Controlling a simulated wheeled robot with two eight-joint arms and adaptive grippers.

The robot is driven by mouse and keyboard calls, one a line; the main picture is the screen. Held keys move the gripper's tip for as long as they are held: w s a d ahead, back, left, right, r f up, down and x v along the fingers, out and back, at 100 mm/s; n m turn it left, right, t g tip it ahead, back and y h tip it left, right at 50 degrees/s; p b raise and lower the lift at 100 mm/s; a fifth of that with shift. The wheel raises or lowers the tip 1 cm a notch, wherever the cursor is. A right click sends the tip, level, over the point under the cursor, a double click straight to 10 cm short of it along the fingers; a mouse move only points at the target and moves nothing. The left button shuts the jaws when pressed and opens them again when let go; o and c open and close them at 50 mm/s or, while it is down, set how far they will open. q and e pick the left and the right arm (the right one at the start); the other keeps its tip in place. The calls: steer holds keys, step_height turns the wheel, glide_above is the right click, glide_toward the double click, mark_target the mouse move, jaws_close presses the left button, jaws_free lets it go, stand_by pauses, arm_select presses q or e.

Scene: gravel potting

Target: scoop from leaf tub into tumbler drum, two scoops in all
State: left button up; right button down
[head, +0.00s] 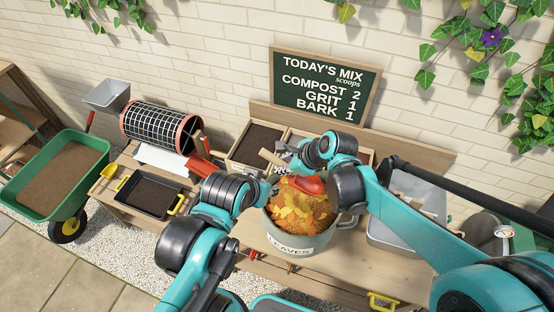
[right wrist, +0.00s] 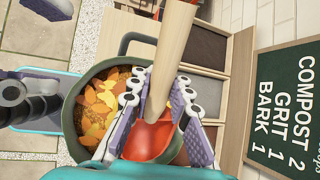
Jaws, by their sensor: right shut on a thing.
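The leaf tub (head: 300,240), a grey-green pot labelled LEAVES, stands on the bench full of orange and yellow leaves (head: 290,215). It also shows in the right wrist view (right wrist: 72,118). My right gripper (head: 283,150) is shut on the wooden handle (right wrist: 172,50) of a red scoop (head: 308,185). The scoop's red bowl (right wrist: 150,140) is over the leaves at the tub's back; whether it touches them or holds any is unclear. My left gripper (head: 270,183) is by the tub's left rim, its fingers too small to read. The tumbler drum (head: 158,124), black mesh with red ends, stands at the back left.
A black tray (head: 155,196) with yellow handles sits in front of the drum. A metal hopper (head: 107,96) is left of it. Wooden bins (head: 262,138) stand behind the tub, a grey metal bin (head: 385,232) to its right. A green wheelbarrow (head: 38,205) is far left.

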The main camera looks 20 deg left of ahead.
steer(key=shift+d+f+b, duration=0.2)
steer(key=shift+f+b, duration=0.35)
steer(key=shift+f, duration=0.4)
steer(key=shift+d+f+h+b, duration=1.6)
steer(key=shift+f+b, duration=2.65)
steer(key=shift+f, duration=3.1)
step_height(320, 180, up, 11)
steer(key=a+n+h+p, duration=0.1)
steer(key=h+p, duration=0.3)
steer(key=p, duration=0.4)
steer(key=shift+a+r+t, duration=0.15)
steer(key=shift+a+t, duration=0.15)
steer(key=shift+a, duration=0.3)
